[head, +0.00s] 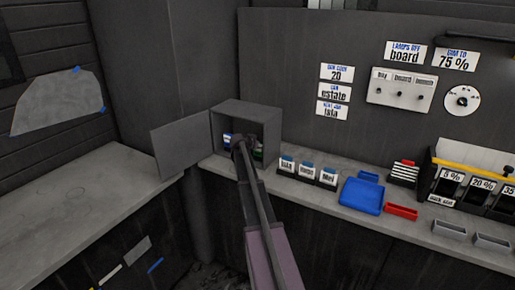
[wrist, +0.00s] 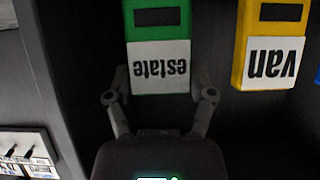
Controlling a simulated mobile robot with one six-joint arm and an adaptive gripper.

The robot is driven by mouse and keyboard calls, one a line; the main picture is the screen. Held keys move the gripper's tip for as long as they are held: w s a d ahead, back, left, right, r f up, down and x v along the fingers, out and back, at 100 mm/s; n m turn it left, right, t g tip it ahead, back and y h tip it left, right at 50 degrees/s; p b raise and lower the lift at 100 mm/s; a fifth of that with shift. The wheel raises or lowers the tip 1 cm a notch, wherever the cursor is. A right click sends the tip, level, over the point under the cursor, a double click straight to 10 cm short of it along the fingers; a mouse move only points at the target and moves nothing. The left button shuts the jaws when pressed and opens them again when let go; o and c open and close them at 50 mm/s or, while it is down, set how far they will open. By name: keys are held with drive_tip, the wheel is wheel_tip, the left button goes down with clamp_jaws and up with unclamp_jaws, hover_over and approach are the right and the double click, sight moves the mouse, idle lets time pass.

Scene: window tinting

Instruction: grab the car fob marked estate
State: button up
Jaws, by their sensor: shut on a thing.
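The green car fob marked "estate" (wrist: 158,45) is in the upper middle of the wrist view, its white label upside down. My gripper (wrist: 159,88) is shut on it, with one finger on each side of the label end. In the head view my gripper (head: 240,145) reaches into the open grey box on the counter, and my arm hides most of what it holds. A yellow fob marked "van" (wrist: 270,50) hangs to the right of the estate fob in the wrist view, apart from my fingers.
The grey box (head: 247,107) has its door (head: 182,138) swung open to the left. Right of it on the counter stand small labelled holders (head: 307,170), a blue tray (head: 362,196) and a red tray (head: 401,211). The left counter (head: 70,195) is mostly clear.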

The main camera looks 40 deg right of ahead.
drive_tip(key=shift+r+p, duration=1.45)
drive_tip(key=shift+r, duration=0.15)
drive_tip(key=s+a, duration=0.3)
drive_tip(key=a, duration=0.5)
drive_tip(key=s+a, duration=0.4)
drive_tip(key=a, duration=0.4)
drive_tip(key=shift+a, duration=0.35)
